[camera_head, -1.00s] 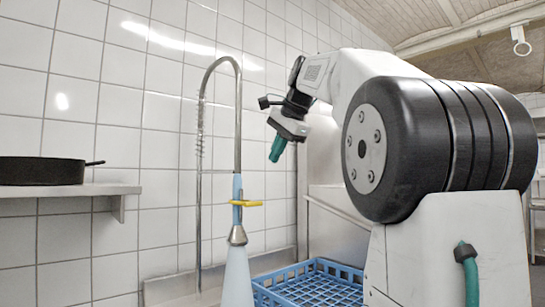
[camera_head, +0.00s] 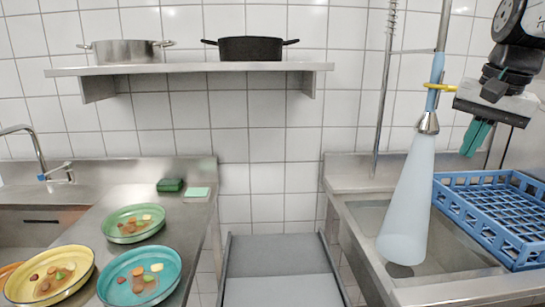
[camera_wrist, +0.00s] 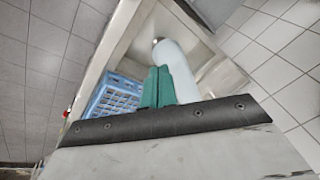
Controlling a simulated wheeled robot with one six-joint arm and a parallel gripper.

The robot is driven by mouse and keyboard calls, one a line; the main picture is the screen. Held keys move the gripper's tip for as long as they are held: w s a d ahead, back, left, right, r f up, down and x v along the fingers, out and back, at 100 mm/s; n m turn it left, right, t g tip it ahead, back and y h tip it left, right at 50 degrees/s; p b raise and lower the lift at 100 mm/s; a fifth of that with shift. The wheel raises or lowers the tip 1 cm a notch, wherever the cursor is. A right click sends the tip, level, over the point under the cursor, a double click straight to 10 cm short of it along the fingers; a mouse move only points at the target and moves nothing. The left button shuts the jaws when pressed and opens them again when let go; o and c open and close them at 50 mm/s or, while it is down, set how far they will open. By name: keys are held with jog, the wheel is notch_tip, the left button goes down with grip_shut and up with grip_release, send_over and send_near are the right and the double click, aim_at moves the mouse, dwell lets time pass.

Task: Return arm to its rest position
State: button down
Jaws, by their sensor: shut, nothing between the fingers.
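My gripper (camera_head: 476,138) is at the right in the head view, with its green fingers pointing down and held together. Nothing is between them. It hangs in the air, and in the picture it lies just right of the hanging spray nozzle and over the back of the blue rack. In the wrist view the green fingers (camera_wrist: 157,88) also show closed, with the pale spray cone behind them. Most of my arm is out of the head view.
A blue rack (camera_head: 528,264) and a pale spray cone (camera_head: 410,200) are at the sink (camera_head: 360,215). Green (camera_head: 113,238), yellow (camera_head: 82,279) and teal (camera_head: 168,284) plates with food stand on the left counter (camera_head: 95,205). A shelf (camera_head: 190,70) holds two pots.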

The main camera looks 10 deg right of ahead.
jog(key=s+a+f+n+g, duration=0.1)
jog(key=s+a+f+n, duration=0.7)
jog(key=s+a+f, duration=0.6)
notch_tip(320, 180, down, 3)
jog(key=s, duration=0.3)
jog(key=shift+g, duration=0.3)
